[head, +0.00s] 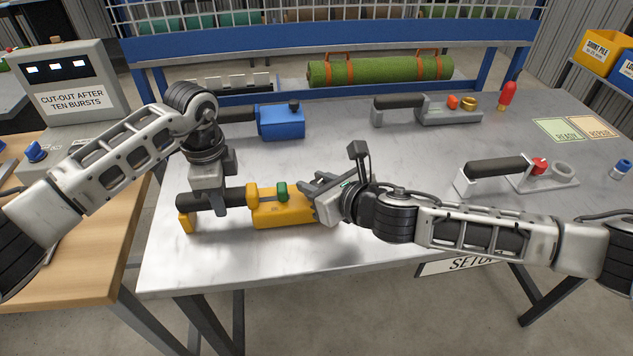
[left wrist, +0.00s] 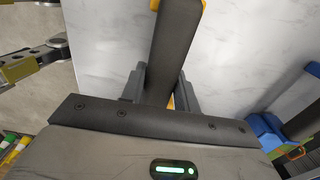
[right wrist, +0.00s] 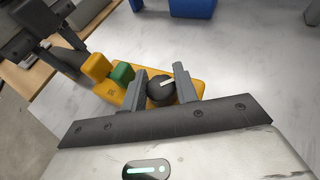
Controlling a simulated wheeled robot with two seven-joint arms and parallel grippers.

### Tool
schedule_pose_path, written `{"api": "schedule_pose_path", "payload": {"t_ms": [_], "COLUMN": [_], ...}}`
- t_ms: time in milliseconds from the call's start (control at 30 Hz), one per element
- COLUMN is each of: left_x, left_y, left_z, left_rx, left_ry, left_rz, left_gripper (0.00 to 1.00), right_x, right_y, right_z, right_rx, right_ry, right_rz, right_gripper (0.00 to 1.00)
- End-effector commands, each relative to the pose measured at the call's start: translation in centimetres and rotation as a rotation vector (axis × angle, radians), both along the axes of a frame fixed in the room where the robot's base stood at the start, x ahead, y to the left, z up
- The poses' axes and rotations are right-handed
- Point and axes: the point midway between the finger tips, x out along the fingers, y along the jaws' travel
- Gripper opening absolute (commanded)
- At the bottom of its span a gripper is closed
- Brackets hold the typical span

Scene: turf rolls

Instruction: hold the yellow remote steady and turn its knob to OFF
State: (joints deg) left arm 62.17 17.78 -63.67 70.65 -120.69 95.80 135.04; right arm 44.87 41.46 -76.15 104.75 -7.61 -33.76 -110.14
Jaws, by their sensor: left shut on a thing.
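The yellow remote (head: 285,213) lies near the front left of the grey table. My left gripper (head: 208,203) is shut on its black handle; the left wrist view shows the handle (left wrist: 172,50) between the fingers. My right gripper (head: 318,190) is at the remote's right end. In the right wrist view, its open fingers stand either side of the black knob (right wrist: 160,91); I cannot tell if they touch it. The knob's white pointer points to the upper right there. A green part (right wrist: 122,73) sits beside it. No OFF mark is readable. The right gripper hides the knob in the head view.
A blue device (head: 280,122) lies behind the remote. A grey device (head: 440,115) and a white-based one (head: 550,180) lie to the right, with a red bottle (head: 507,94). A green turf roll (head: 385,70) is at the back. The table's middle is clear.

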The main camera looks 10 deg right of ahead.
Motion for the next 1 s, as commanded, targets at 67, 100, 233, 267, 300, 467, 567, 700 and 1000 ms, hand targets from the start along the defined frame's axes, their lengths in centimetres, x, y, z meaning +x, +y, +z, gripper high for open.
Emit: {"api": "schedule_pose_path", "payload": {"t_ms": [67, 100, 233, 267, 300, 467, 567, 700, 1000], "left_x": [-0.33, -0.33, -0.33, -0.33, -0.33, -0.33, -0.33, -0.34, -0.34], "left_y": [0.04, 0.04, 0.04, 0.04, 0.04, 0.03, 0.03, 0.02, 0.02], "left_z": [-0.56, -0.56, -0.56, -0.56, -0.56, -0.56, -0.56, -0.56, -0.55], "left_rx": [0.005, 0.005, 0.005, 0.005, 0.005, 0.005, 0.005, 0.005, 0.004], "left_ry": [0.012, 0.012, 0.012, 0.012, 0.012, 0.012, 0.012, 0.012, 0.012], "left_rz": [-0.002, -0.002, -0.002, -0.002, -0.002, -0.002, -0.002, -0.002, -0.002], "left_gripper": [0.00, 0.00, 0.00, 0.00, 0.00, 0.00, 0.00, 0.00, 0.00], "right_x": [-0.03, -0.03, -0.05, -0.06, -0.07, -0.11, -0.08, -0.07, -0.02], "right_y": [0.02, 0.01, 0.05, 0.08, 0.12, 0.20, 0.19, 0.22, 0.10], "right_z": [-0.06, -0.06, -0.10, -0.10, -0.12, -0.14, -0.12, -0.12, -0.11], "right_rx": [0.001, 0.001, 0.001, 0.002, 0.002, 0.002, 0.002, 0.005, 0.005], "right_ry": [0.001, 0.000, 0.002, 0.002, 0.002, 0.003, 0.002, 0.003, 0.003], "right_rz": [0.001, 0.000, -0.012, -0.017, -0.027, -0.097, -0.166, -0.282, -0.536], "right_gripper": [0.07, 0.07, 0.07, 0.07, 0.07, 0.07, 0.07, 0.07, 0.07]}}
